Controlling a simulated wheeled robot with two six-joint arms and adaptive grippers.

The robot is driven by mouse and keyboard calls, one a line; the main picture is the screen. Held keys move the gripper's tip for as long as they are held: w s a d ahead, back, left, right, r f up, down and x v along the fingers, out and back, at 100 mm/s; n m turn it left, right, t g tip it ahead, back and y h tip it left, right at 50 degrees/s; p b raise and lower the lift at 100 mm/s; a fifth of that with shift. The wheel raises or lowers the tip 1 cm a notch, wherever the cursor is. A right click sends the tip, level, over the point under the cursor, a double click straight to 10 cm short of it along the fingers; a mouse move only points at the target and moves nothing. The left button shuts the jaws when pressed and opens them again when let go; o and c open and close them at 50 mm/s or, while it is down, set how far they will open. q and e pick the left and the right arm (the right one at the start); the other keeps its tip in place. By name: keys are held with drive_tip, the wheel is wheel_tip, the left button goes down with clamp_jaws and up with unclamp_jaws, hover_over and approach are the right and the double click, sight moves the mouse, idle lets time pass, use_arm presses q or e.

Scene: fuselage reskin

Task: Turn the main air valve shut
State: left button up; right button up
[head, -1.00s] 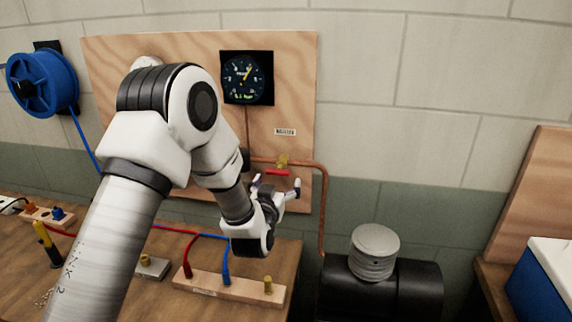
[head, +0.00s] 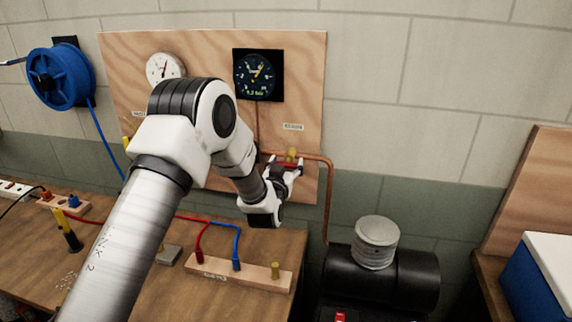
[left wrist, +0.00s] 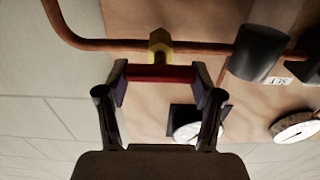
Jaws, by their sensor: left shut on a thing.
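The main air valve has a brass body (head: 291,153) on the copper pipe (head: 328,190) at the lower right of the wooden panel. In the left wrist view its brass body (left wrist: 160,42) sits on the pipe, and its red handle (left wrist: 160,73) lies along the pipe's direction. My left gripper (head: 285,167) is at the valve. In the left wrist view the left gripper (left wrist: 160,78) has a finger at each end of the red handle and is shut on it. In the head view the fingers partly hide the handle. My right gripper is not in view.
The wooden panel (head: 305,80) carries a black gauge (head: 258,75) and a white gauge (head: 165,69). A black tank (head: 405,280) stands below right. A workbench (head: 180,290) holds a terminal strip (head: 250,273) with red and blue wires. A blue hose reel (head: 60,77) hangs at left.

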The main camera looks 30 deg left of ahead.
use_arm(q)
drive_tip(key=shift+m, duration=0.3)
drive_tip(key=m+b, duration=0.2)
drive_tip(key=m, duration=0.1)
drive_tip(key=shift+w+f, duration=0.1)
drive_tip(key=shift+f, duration=0.05)
drive_tip(key=m+b, duration=0.2)
drive_tip(key=m, duration=0.3)
drive_tip(key=shift+d, duration=0.15)
drive_tip(key=m, duration=0.4)
drive_tip(key=shift+w+b, duration=0.1)
drive_tip(key=shift+b, duration=0.2)
drive_tip(key=m, duration=0.5)
drive_tip(key=shift+w, duration=0.1)
drive_tip(key=shift+m, duration=0.3)
drive_tip(key=o, duration=0.9)
drive_tip(key=shift+o, duration=1.2)
drive_tip(key=shift+f, duration=0.1)
